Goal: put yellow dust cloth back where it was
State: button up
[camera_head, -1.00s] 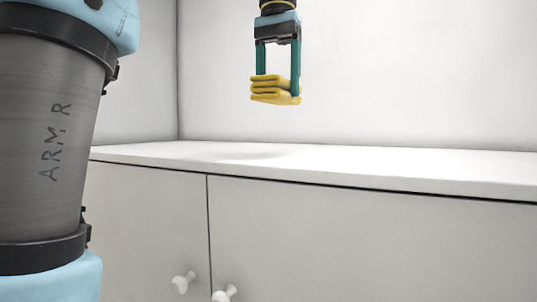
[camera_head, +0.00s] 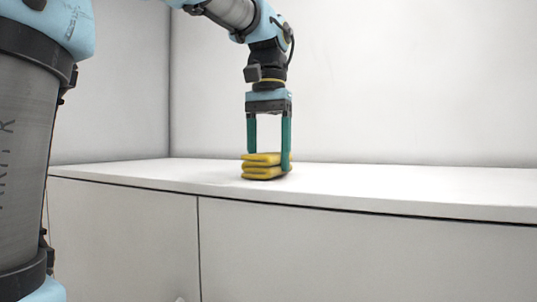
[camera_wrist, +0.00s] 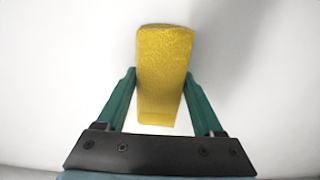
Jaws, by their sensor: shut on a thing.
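The yellow dust cloth (camera_head: 262,171) is folded into a thick stack in the head view. It is at the white cabinet top, left of the picture's middle, and looks to be at or just touching the surface. My gripper (camera_head: 268,158) points straight down with its green fingers on either side of the cloth, shut on it. In the wrist view the cloth (camera_wrist: 163,75) stands between the two fingers of my gripper (camera_wrist: 160,85), reaching out past their tips. Whether the cloth's underside fully rests on the top is hard to tell.
The white cabinet top (camera_head: 400,188) is bare around the cloth, with free room to the right. Its front edge runs above the cabinet doors (camera_head: 330,255). White walls (camera_head: 400,80) stand behind and at the left.

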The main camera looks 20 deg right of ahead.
jog(key=o, duration=1.3)
jog(key=shift+f, duration=0.1)
notch_tip(320, 180, up, 12)
jog(key=shift+s, duration=0.1)
dwell(0.4)
